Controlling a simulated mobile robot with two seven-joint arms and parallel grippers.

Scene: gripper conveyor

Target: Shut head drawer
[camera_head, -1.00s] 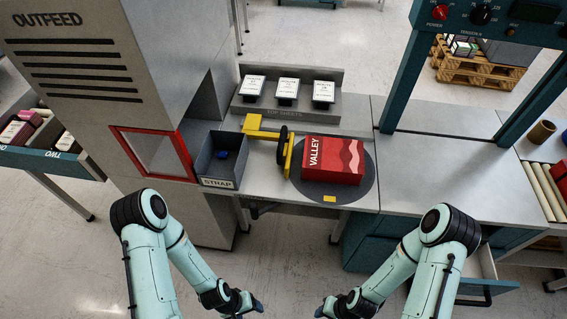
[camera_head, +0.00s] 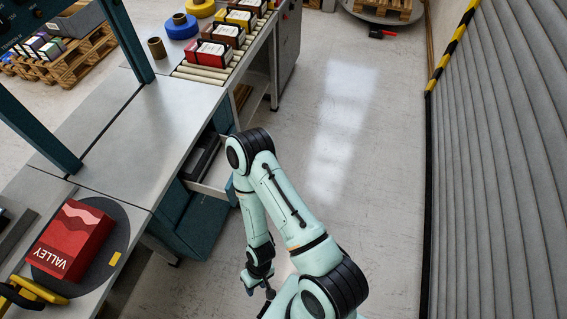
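The head drawer (camera_head: 212,186) stands pulled out from the teal cabinet under the worktable. Its pale inside shows, with a dark object (camera_head: 203,157) in it. Part of its teal front is hidden behind my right arm. My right gripper (camera_head: 259,290) is low over the floor, in front of and below the drawer, apart from it. Its fingers look spread, with nothing seen between them.
The grey worktable (camera_head: 150,130) runs along the left, with a red VALLEY box (camera_head: 72,240) on a dark round plate. A roller conveyor (camera_head: 205,75) with several boxes is beyond. Open floor (camera_head: 345,150) lies to the right, up to a grey shutter wall (camera_head: 500,160).

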